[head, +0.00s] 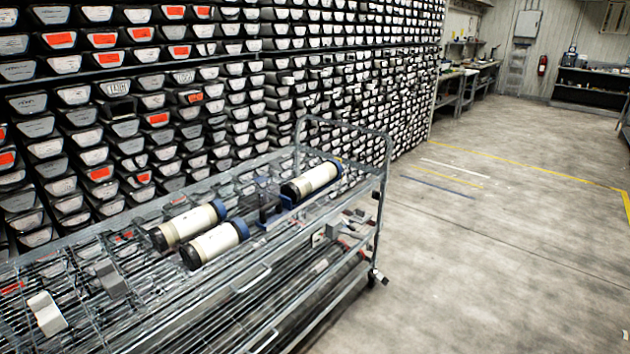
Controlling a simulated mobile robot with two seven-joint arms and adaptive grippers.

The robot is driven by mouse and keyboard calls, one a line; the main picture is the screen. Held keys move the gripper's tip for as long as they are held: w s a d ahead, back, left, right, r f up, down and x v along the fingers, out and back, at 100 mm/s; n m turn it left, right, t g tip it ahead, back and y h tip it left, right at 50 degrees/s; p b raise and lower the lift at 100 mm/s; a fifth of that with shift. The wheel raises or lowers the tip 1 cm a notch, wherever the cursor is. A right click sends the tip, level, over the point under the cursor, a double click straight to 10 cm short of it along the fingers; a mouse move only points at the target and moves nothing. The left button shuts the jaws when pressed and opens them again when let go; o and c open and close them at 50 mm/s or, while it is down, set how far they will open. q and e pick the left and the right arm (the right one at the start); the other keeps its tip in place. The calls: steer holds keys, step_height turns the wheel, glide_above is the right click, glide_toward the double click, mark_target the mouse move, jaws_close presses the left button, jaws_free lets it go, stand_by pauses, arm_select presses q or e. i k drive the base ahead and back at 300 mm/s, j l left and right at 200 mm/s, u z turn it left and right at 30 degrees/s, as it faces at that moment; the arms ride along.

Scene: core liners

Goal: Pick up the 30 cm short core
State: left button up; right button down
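Three cream-coloured core tubes with black and blue end caps lie on the top wire shelf of a metal cart (150,275). Two lie side by side near the middle, a rear-left tube (188,224) and a front tube (214,243). The third tube (312,181) lies farther right, near the cart's far end. All three look similar in length, and I cannot tell which one is the 30 cm short core. Neither of my grippers is in view.
A dark object with blue parts (266,208) sits between the tubes. Small grey blocks (110,279) and a pale block (47,314) are on the cart's left. A wall of stacked core trays (200,100) stands behind. Open floor (500,270) lies to the right.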

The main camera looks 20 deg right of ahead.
mark_target(297, 189)
steer(key=i+l, duration=0.15)
steer(key=l, duration=0.2)
steer(key=i+l, duration=0.15)
steer(key=l, duration=0.25)
steer(key=i+l, duration=0.2)
steer(key=l, duration=0.15)
steer(key=i+l, duration=0.15)
steer(key=l, duration=0.2)
steer(key=i+l, duration=0.15)
steer(key=l, duration=0.2)
